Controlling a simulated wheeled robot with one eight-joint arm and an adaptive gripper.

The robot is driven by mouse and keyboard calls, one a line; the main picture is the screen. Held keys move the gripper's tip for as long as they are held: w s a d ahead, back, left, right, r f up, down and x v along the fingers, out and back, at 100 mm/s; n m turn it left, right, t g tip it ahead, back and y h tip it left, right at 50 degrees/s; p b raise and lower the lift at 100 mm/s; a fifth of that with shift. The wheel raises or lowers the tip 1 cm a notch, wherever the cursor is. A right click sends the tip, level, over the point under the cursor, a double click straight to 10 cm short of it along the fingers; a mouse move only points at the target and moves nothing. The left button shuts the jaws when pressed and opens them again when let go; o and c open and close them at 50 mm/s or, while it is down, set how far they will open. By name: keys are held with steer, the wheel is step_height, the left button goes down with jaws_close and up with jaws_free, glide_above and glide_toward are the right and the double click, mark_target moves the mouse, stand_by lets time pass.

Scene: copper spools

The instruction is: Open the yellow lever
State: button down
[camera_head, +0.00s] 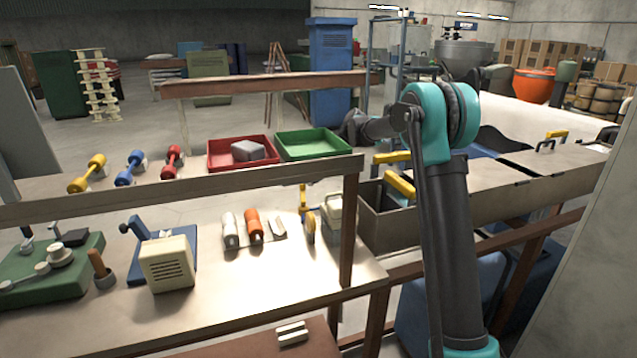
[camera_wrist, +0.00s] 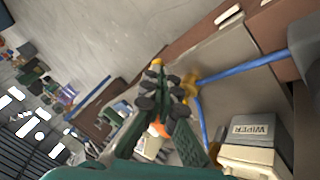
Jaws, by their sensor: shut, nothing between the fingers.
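The yellow lever (camera_head: 88,175) is a barbell-shaped handle at the left end of a row on the back bench. It leans towards the lower left, beside a small white mount. A blue lever (camera_head: 130,168) and a red lever (camera_head: 171,162) stand to its right. My gripper shows in the wrist view (camera_wrist: 157,74), with its dark green fingers together and nothing between them. In the head view my arm's dark end is right of the levers, well apart from them, near the green tray. A yellow piece (camera_wrist: 190,84) shows beside the fingers; I cannot tell what it is.
A red tray (camera_head: 215,163) holding a grey block and a green tray (camera_head: 318,156) lie right of the levers. A wooden rail (camera_head: 190,187) crosses in front of them. A box marked WIPER (camera_wrist: 252,133) sits at the wrist view's lower right. Open floor lies behind.

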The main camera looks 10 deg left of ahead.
steer(key=shift+w+a, duration=0.15)
steer(key=shift+a, duration=1.1)
